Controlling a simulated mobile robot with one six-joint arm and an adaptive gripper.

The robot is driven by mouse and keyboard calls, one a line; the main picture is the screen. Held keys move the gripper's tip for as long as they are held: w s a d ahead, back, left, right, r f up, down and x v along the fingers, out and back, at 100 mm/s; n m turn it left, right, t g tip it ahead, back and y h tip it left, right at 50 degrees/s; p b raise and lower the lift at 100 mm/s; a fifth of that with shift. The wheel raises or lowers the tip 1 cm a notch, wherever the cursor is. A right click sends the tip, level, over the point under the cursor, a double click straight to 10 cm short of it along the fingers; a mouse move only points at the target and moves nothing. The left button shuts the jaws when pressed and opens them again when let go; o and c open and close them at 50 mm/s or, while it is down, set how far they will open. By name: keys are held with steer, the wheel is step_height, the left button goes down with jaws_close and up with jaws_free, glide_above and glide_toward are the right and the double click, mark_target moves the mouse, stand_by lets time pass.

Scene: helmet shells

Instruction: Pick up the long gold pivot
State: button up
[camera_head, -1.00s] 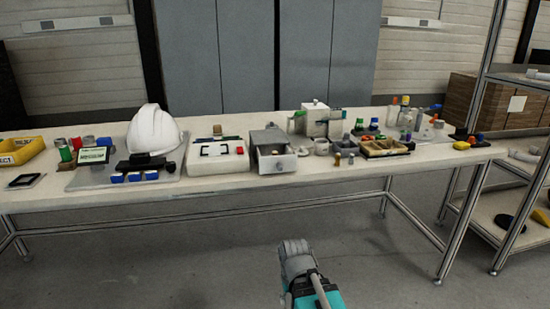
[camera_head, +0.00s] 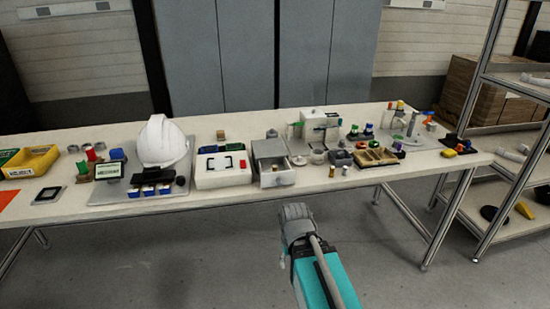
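Two small gold-toned pieces stand upright near the front edge of the white table: one gold piece (camera_head: 332,171) and, just right of it, another gold piece (camera_head: 345,170) with a paler look. They are too small to tell which is the long gold pivot. My gripper (camera_head: 296,212) is at the lower middle, in front of the table edge and apart from both pieces. Its fingertips are not clear, so I cannot tell whether it is open or shut.
A grey box with an open drawer (camera_head: 277,178) stands left of the gold pieces. A compartment tray (camera_head: 377,158) is to their right. A white helmet (camera_head: 163,143) sits on a grey board farther left. A metal shelf rack (camera_head: 470,190) stands at the right.

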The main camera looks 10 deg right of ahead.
step_height(320, 180, up, 23)
steer(key=p, duration=2.1)
steer(key=shift+p, duration=0.3)
steer(key=shift+a, duration=0.1)
